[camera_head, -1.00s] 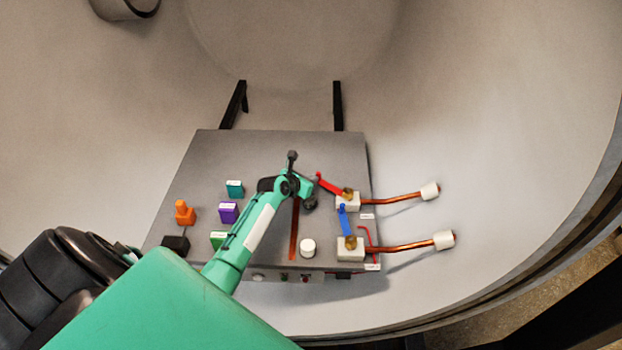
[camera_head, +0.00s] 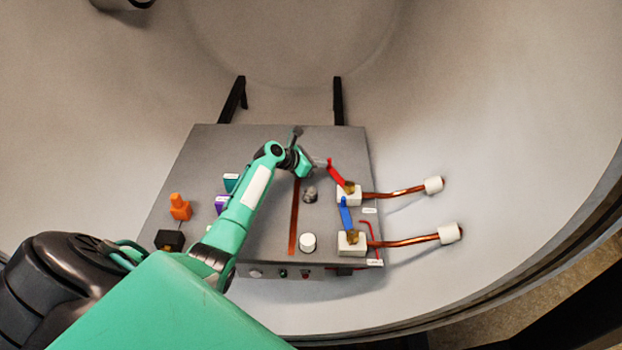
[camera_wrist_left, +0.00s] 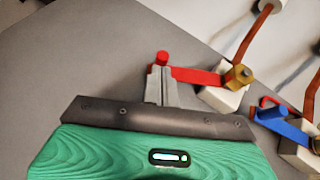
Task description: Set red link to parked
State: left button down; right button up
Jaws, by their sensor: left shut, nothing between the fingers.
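The red link (camera_head: 337,174) is a flat lever on a brass bolt over the upper white block (camera_head: 348,196). In the head view it points up and to the left from its bolt. In the left wrist view, the red link (camera_wrist_left: 200,76) ends in a round red peg (camera_wrist_left: 162,57). My left gripper (camera_head: 320,163) is at the free end of the link. Its fingers (camera_wrist_left: 160,85) are shut and empty, right against or very near that end; exact contact is hidden. My right gripper is not in view.
A blue link (camera_head: 346,214) sits on the lower white block (camera_head: 351,243), just below. Copper rods (camera_head: 405,191) run right from both blocks. A white knob (camera_head: 308,242), a grey knob (camera_head: 310,194) and an orange handle (camera_head: 180,207) stand on the grey panel (camera_head: 265,255).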

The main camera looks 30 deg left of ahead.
pick_arm(q)
jog(key=w+m+h+b, duration=0.1)
jog(key=w+m+g+h+b, duration=0.1)
jog(key=shift+w+d+f, duration=0.15)
jog(key=shift+w+d, duration=0.15)
jog(key=shift+w+d+m+g+h+b, duration=0.3)
jog(key=shift+w+m+g, duration=0.1)
jog(key=shift+w+m, duration=0.1)
jog(key=shift+w+d, duration=0.2)
jog(key=shift+w, duration=0.15)
jog(key=shift+r, duration=0.2)
